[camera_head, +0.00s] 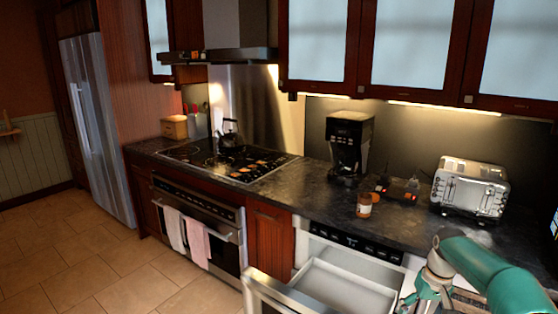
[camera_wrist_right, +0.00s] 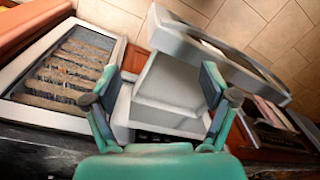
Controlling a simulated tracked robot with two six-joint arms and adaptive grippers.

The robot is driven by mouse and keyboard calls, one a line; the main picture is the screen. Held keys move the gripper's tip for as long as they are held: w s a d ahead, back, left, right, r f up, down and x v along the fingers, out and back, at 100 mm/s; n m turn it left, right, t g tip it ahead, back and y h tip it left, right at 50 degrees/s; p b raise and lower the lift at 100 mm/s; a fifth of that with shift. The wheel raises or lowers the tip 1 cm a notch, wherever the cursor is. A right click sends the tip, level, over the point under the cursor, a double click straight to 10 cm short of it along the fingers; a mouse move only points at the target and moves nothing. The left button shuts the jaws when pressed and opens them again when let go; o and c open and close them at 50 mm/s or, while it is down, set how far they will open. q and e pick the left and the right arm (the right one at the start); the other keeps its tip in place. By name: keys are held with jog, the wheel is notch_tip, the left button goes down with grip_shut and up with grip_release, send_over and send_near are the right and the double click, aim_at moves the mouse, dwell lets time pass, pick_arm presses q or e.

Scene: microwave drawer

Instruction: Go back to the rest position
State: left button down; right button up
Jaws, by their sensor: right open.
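My right gripper (camera_head: 428,284) is at the lower right of the head view, in front of the counter edge and to the right of the open microwave drawer (camera_head: 345,288). In the right wrist view my right gripper (camera_wrist_right: 158,84) has its two fingers spread wide, with nothing held between them. The pulled-out drawer (camera_wrist_right: 172,88) lies beyond the fingers in that view, with a pale, empty-looking interior. The drawer's front panel (camera_head: 268,294) stands out from the cabinets. My left gripper is not in view.
A jar (camera_head: 364,206), a coffee maker (camera_head: 349,146) and a toaster (camera_head: 470,188) stand on the dark counter (camera_head: 318,200). A kettle (camera_head: 229,134) sits on the stove. A slatted, framed unit (camera_wrist_right: 68,75) lies left of the drawer in the wrist view. The tiled floor is clear.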

jog(key=s+a+f+n+y, duration=0.1)
jog(key=s+a+f, duration=0.2)
jog(key=a+f, duration=0.55)
jog(key=s+a+f+y, duration=0.1)
jog(key=s+a+f, duration=0.2)
jog(key=a+f, duration=0.6)
jog(key=s+a+f, duration=0.2)
jog(key=s+a, duration=0.1)
jog(key=s, duration=0.4)
jog(key=s+a+f, duration=0.2)
jog(key=s+a, duration=0.2)
jog(key=s, duration=0.3)
jog(key=s+a+f+y, duration=0.1)
jog(key=s+a+f, duration=0.2)
jog(key=s, duration=0.4)
jog(key=shift+s+a+m, duration=0.15)
jog(key=shift+m, duration=0.25)
jog(key=shift+f, duration=0.1)
